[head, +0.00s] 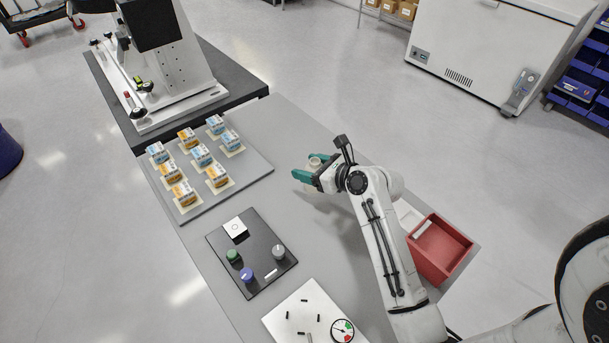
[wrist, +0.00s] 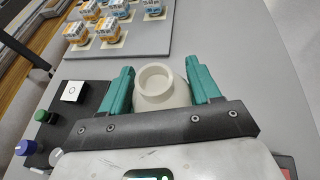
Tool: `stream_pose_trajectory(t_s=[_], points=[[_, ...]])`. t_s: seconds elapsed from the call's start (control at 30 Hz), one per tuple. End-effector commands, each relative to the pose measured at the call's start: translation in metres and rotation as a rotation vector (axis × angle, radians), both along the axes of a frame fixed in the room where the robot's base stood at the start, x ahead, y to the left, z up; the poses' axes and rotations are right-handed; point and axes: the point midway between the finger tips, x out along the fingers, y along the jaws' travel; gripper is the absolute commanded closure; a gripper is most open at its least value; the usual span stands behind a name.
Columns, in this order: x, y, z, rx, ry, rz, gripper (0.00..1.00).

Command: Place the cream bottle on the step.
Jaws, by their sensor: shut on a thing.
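The cream bottle (wrist: 162,96) stands between the two teal fingers of my gripper (wrist: 160,70) in the wrist view. Its round open mouth faces the camera and its lower part is hidden. In the head view my gripper (head: 309,168) is over the middle of the grey table, shut on the bottle, whose pale top (head: 315,161) shows between the fingers. I cannot tell whether the bottle touches the table. I cannot identify the step for certain; a small white piece (head: 406,214), partly behind my arm, shows beside the red bin.
A grey board (head: 250,176) with several small boxes lies left of my gripper. A black panel (head: 262,262) with knobs and a white plate (head: 290,310) with a gauge are nearer. A red bin (head: 442,250) stands at right. The table between board and gripper is clear.

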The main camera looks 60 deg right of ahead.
Motion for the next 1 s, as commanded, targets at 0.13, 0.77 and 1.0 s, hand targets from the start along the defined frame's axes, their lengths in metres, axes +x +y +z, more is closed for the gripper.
stream_pose_trajectory(t_s=[0.13,0.77,1.0], points=[[0.014,-0.007,-0.019,0.000,0.000,0.000,0.73],[0.023,-0.012,-0.061,-0.001,-0.002,-0.001,0.73],[0.023,-0.012,-0.064,-0.001,-0.001,0.000,0.36]])
